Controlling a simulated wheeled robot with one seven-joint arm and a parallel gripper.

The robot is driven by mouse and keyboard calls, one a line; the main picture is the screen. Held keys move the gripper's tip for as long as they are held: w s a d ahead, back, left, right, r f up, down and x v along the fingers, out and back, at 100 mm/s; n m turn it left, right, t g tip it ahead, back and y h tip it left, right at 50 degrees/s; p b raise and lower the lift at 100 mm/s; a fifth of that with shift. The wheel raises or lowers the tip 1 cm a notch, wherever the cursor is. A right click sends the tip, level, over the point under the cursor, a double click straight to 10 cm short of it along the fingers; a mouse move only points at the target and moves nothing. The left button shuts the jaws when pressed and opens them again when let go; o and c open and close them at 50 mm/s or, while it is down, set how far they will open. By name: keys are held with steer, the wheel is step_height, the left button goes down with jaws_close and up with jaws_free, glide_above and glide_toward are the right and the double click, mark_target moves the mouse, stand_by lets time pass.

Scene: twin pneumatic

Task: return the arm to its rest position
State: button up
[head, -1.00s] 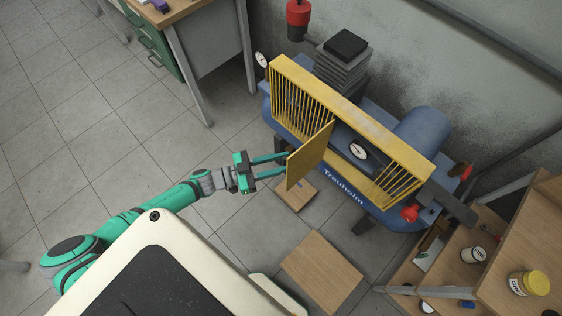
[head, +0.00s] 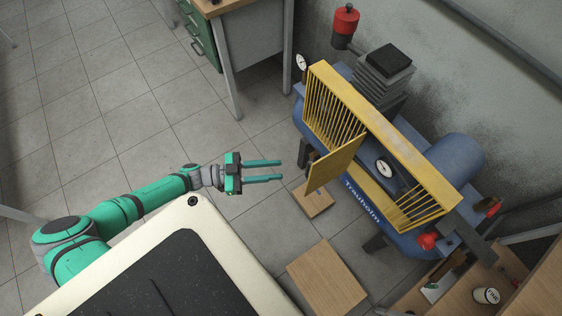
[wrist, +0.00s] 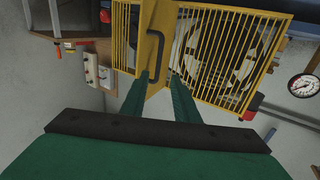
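My gripper (head: 282,170) is green with two long fingers. In the head view it is open and empty, pointing right, with a gap between its fingertips and the yellow door panel (head: 335,163) of the compressor guard. In the wrist view the two fingers (wrist: 163,85) stand apart with nothing between them, and the guard's yellow bars (wrist: 225,55) show beyond them. My arm (head: 130,205) stretches from the lower left, bent low beside my cream and black base.
The blue compressor (head: 448,160) with its yellow cage (head: 390,125) stands at the right. A desk (head: 215,8) with green drawers is at the top. Two wooden boards (head: 327,276) lie on the floor. The tiled floor at left (head: 80,110) is clear.

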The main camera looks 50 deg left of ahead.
steer(key=shift+s, duration=0.15)
stand_by(0.5)
steer(key=s+d+f+n+t+y, duration=0.1)
steer(key=s+d+n+y, duration=0.15)
steer(key=s+d, duration=0.45)
steer(key=s+d+f+n+y, duration=0.1)
steer(key=s+d+f+y, duration=0.15)
steer(key=s+d, duration=0.45)
steer(key=w+d+r+n+y, duration=0.1)
steer(key=d+r+n+y, duration=0.1)
steer(key=d+r, duration=0.3)
steer(key=w+d+r+n+y, duration=0.1)
steer(key=d+r, duration=0.5)
steer(key=d, duration=0.6)
steer(key=w+y, duration=0.1)
steer(key=y, duration=0.1)
steer(key=shift+w+d+n+y, duration=0.15)
steer(key=shift+w+n+y, duration=0.1)
steer(key=shift+n+y, duration=0.1)
